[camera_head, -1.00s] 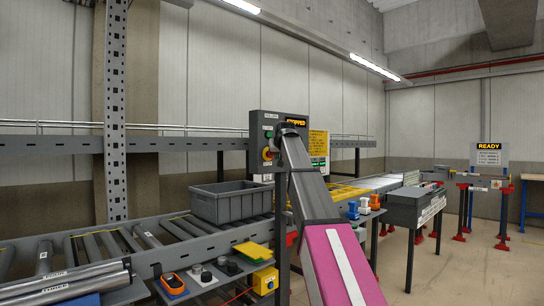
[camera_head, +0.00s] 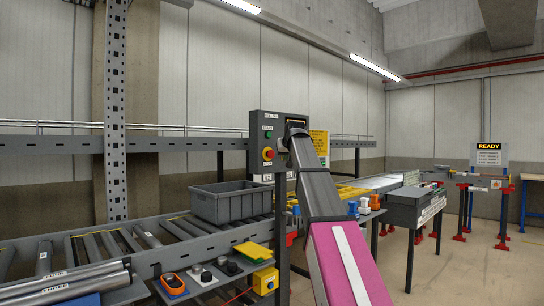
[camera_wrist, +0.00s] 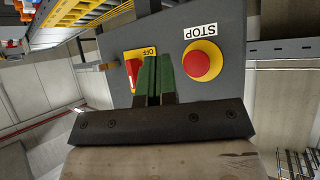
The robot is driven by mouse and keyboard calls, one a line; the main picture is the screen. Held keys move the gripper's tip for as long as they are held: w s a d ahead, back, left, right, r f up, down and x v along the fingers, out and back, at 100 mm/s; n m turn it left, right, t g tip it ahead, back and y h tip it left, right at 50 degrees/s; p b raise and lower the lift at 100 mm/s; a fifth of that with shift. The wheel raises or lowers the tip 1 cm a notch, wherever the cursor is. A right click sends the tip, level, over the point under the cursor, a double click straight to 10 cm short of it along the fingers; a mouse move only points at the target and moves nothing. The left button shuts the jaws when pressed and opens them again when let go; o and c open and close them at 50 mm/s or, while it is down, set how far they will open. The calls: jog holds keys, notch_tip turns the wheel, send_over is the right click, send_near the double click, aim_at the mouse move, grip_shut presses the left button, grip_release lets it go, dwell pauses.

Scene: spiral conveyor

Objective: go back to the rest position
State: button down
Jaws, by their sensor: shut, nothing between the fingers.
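My gripper (camera_head: 288,140) is up at the front of the grey control panel (camera_head: 256,124). In the wrist view my gripper (camera_wrist: 152,78) is shut, its two green pads together with nothing between them. The panel (camera_wrist: 228,38) appears upside down there. The red STOP button (camera_wrist: 197,65) on its yellow ring is to the right of the fingers, apart from them. A red rotary switch (camera_wrist: 132,72) on a yellow plate marked OFF is just left of and partly behind the fingers. Whether the fingers touch the panel cannot be told. My arm hides the panel's lower right.
A grey bin (camera_head: 230,205) sits on the roller conveyor (camera_head: 150,240). A shelf below holds a yellow box (camera_head: 265,280) and several small devices. A grey box table (camera_head: 408,208) stands right of my arm. Open floor lies at the right.

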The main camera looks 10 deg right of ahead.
jog(key=shift+f, duration=0.1)
dwell(0.3)
jog(key=s+f+g, duration=0.2)
jog(key=s+f, duration=0.1)
jog(key=f, duration=1.1)
jog(key=s+f+g, duration=0.1)
jog(key=s+f, duration=0.2)
jog(key=f, duration=1.1)
jog(key=s+f+g, duration=0.2)
jog(key=s+f, duration=0.2)
jog(key=f, duration=1)
jog(key=s+f+m+g+h, duration=0.1)
jog(key=s+f+g, duration=0.4)
jog(key=s+f, duration=2)
notch_tip(320, 180, down, 3)
jog(key=shift+a+r+g, duration=0.1)
jog(key=shift+a+g, duration=0.3)
jog(key=shift+s, duration=0.1)
